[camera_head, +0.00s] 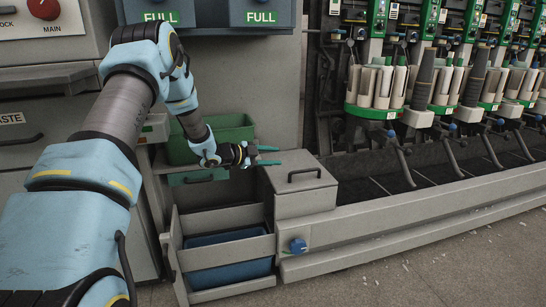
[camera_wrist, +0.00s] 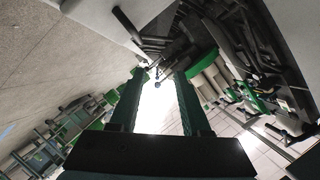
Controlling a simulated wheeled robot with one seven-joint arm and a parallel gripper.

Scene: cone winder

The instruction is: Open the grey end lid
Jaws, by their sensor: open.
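The grey end lid (camera_head: 302,188) is a box-like cover with a dark bar handle (camera_head: 305,174) on top, at the near left end of the machine in the head view. It looks closed. My gripper (camera_head: 268,156) is just left of the lid's back left corner, at about the height of its top, with its green fingers pointing right. The fingers are apart with nothing between them. In the wrist view my gripper (camera_wrist: 160,95) shows two green fingers spread, with a dark bar at the upper left that may be the lid's handle.
A green bin (camera_head: 215,137) stands behind my gripper. A blue bin (camera_head: 228,257) sits in an open grey drawer below. A blue knob (camera_head: 298,246) is on the front beam. Several winding units with green holders (camera_head: 374,111) line the right.

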